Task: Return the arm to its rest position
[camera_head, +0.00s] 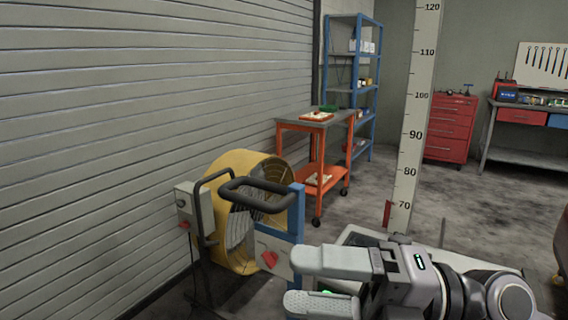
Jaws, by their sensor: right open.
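My right gripper (296,281) shows at the bottom centre, its two light grey fingers pointing left. The fingers are apart with nothing seen between them. Its arm comes in from the lower right. The gripper is in front of a blue post with a grey panel (270,252) that carries a red knob (269,259); I cannot tell the exact gap between them. My left gripper is not in view.
A yellow drum fan (247,165) stands by the shutter wall (130,130), beside a grey control box (188,212) and a dark handle (258,190). Behind are an orange cart (318,130), blue shelves (352,60), a red cabinet (450,128) and a workbench (525,158). Open floor lies centre right.

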